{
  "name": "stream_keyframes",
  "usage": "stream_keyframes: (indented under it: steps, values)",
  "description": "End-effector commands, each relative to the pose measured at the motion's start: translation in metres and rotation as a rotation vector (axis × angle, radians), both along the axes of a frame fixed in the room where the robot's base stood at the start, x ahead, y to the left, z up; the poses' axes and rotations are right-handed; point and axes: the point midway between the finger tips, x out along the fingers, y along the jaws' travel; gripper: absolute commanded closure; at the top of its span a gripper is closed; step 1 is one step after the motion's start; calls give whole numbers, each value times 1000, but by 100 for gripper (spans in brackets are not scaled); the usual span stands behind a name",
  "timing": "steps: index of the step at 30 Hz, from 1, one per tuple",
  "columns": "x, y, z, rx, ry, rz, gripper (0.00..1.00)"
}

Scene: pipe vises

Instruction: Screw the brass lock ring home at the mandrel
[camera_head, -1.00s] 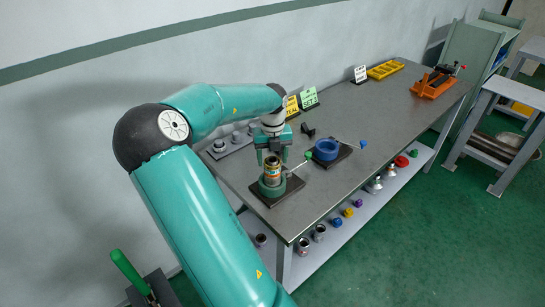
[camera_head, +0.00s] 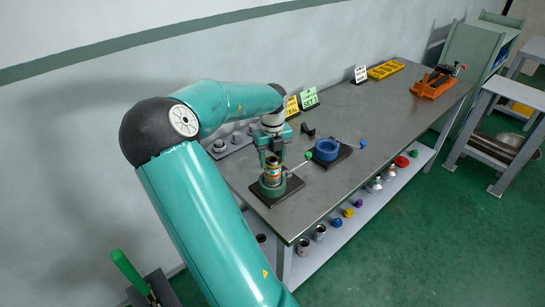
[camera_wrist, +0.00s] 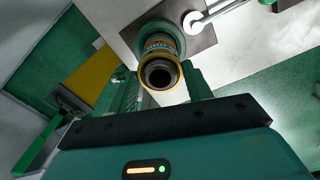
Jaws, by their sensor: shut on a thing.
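My gripper (camera_head: 273,152) points down over the green vise (camera_head: 270,188) at the near end of the bench. An upright mandrel (camera_head: 272,172) with a coloured band stands in this vise. In the wrist view, the brass lock ring (camera_wrist: 178,82) sits around the open end of the mandrel (camera_wrist: 161,45), whose dark bore shows inside it. My gripper's two green fingers (camera_wrist: 163,88) stand on either side of the ring and are shut on it. The finger contact and the threads are too small or hidden to judge.
A blue vise (camera_head: 327,149) stands to the right, and a green-knobbed handle (camera_head: 308,155) reaches between the two vises. Sign cards (camera_head: 309,97) and a grey rack of fittings (camera_head: 220,148) are behind. An orange vise (camera_head: 432,84) and yellow tray (camera_head: 385,69) are at the far end.

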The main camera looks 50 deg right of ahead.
Motion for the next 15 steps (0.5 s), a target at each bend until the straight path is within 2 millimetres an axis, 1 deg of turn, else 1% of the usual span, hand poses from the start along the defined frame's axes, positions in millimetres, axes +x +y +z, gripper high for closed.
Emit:
stream_keyframes:
  steps: [2, 4, 15]
  values:
    - [0, 0, 0, -1, 0, -41, 100]
    - [-1, -1, 0, -2, 1, -121, 100]
    - [-1, -1, 0, -3, 2, -623, 100]
